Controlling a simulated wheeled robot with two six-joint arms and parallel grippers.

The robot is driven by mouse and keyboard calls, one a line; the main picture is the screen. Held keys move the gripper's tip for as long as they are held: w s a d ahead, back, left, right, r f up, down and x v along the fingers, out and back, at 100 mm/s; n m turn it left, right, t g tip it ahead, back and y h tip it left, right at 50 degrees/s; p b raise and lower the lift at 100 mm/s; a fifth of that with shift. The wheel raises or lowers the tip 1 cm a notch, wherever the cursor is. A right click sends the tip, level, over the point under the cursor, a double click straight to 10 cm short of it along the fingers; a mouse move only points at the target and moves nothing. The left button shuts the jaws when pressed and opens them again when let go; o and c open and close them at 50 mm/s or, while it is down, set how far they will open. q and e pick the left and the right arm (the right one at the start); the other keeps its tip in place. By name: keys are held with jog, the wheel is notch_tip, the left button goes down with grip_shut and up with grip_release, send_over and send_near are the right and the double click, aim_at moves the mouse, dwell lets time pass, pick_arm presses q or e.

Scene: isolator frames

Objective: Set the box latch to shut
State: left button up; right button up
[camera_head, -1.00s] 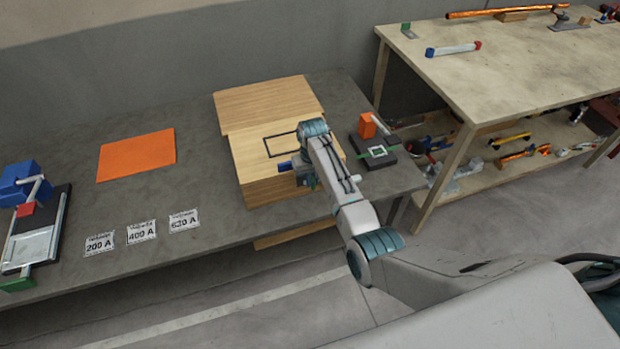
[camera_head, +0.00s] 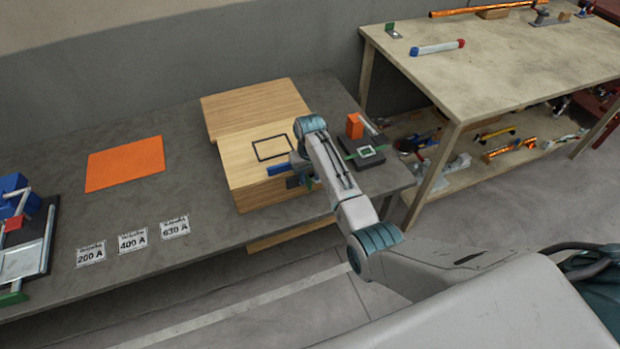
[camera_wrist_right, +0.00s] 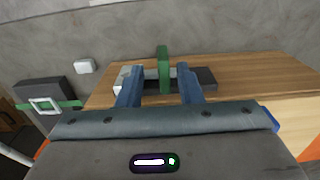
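The wooden box (camera_head: 240,150) stands on the grey bench, with a black rectangle outline on its top. In the right wrist view a latch with an upright green handle (camera_wrist_right: 163,70) and a grey and dark base (camera_wrist_right: 205,77) sits on the box's wood (camera_wrist_right: 255,72). My right gripper (camera_wrist_right: 160,75) is open, its two blue fingers one on each side of the green handle, with small gaps showing. In the head view the right gripper (camera_head: 303,178) is at the box's front right side, and the arm hides part of the box. My left gripper is not in view.
A black fixture (camera_head: 362,155) with an orange block (camera_head: 354,125) stands right of the box. A blue bar (camera_head: 280,170) is beside the gripper. An orange mat (camera_head: 125,163), rating labels (camera_head: 132,241) and a clamp-like device (camera_head: 25,245) are left. A second table (camera_head: 480,65) is at right.

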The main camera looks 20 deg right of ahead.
notch_tip(320, 180, up, 9)
jog(key=b, duration=0.1)
jog(key=shift+d, duration=0.1)
dwell(0.5)
